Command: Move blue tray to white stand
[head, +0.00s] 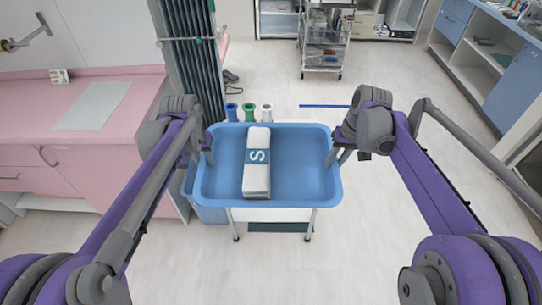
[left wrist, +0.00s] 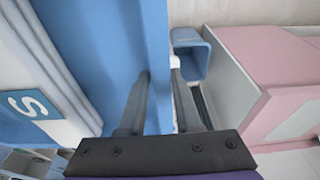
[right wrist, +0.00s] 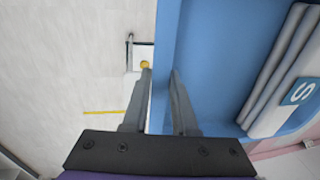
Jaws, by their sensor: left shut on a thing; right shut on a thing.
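The blue tray (head: 310,175) is in the middle of the head view, roughly level, with a white folded bundle (head: 257,180) marked "S" lying in it. My left gripper (head: 207,147) is shut on the tray's left wall, its fingers on either side of the wall in the left wrist view (left wrist: 160,80). My right gripper (head: 334,155) is shut on the right wall, which also shows in the right wrist view (right wrist: 160,80). A white stand (head: 270,214) on casters shows below the tray's near edge. The tray hides most of it, and I cannot tell whether they touch.
A blue bin (head: 207,212) stands at the lower left, by the pink counter (head: 125,135). Blue, green (head: 249,112) and white cup-like items show just behind the tray. A metal trolley (head: 325,45) is at the back. Floor to the right is clear.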

